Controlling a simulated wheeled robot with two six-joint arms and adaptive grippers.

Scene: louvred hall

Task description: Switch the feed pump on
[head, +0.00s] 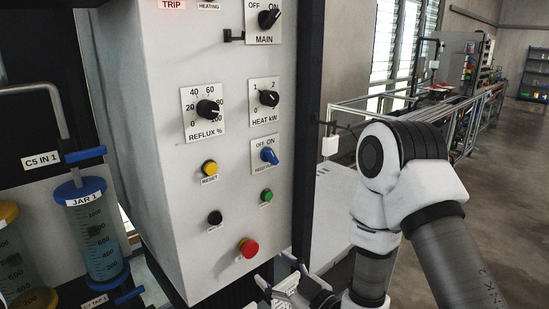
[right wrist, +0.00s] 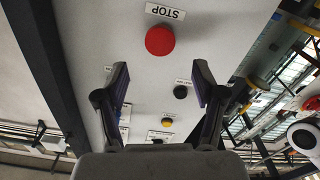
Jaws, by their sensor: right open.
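The feed pump switch (head: 268,155) is a small blue knob on a white OFF/ON plate, on the right side of the panel front in the head view. Its lower label is partly hidden by the knob, and I cannot tell its setting for certain. My right gripper (head: 287,284) is below the knob, near the panel's lower right edge. In the right wrist view the right gripper (right wrist: 160,80) is open and empty, its fingers pointing towards the panel. My left gripper is out of view.
The red stop button (head: 248,246) protrudes near my right gripper; it also shows in the wrist view (right wrist: 160,40). Green (head: 266,196), black (head: 215,217) and yellow (head: 210,168) buttons surround the lower panel. The heat knob (head: 269,98) is above the blue one. Jar 1 (head: 92,235) stands left.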

